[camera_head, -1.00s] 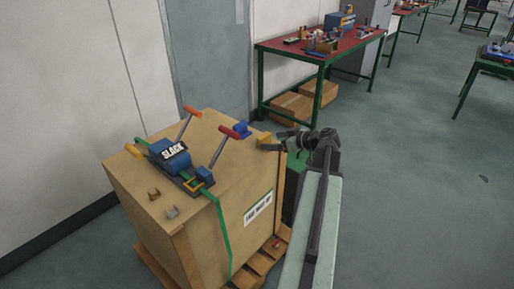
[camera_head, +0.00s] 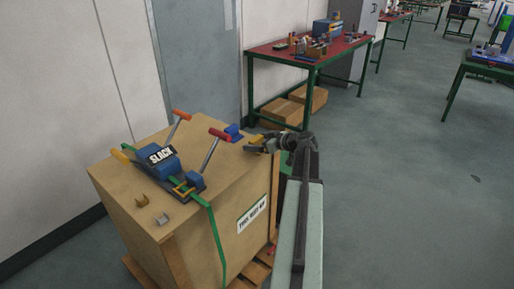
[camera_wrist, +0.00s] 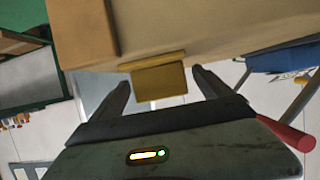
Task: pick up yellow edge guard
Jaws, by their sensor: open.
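The yellow edge guard (camera_head: 256,141) sits on the far right edge of the wooden crate (camera_head: 150,237), beside the blue edge guard (camera_head: 234,131). In the wrist view the yellow edge guard (camera_wrist: 158,80) lies against the crate's edge, between and just beyond my two fingers. My gripper (camera_head: 264,146) is open at the crate's right edge, and the wrist view shows its fingers (camera_wrist: 163,88) spread with nothing held. In the head view my gripper partly covers the guard. I cannot tell whether a finger touches it.
A blue tensioner marked SLACK (camera_head: 164,158) with upright levers and a green strap (camera_head: 218,245) stands on the crate. A red-tipped lever (camera_wrist: 287,134) is close on the right in the wrist view. A red-topped table (camera_head: 280,52) stands behind.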

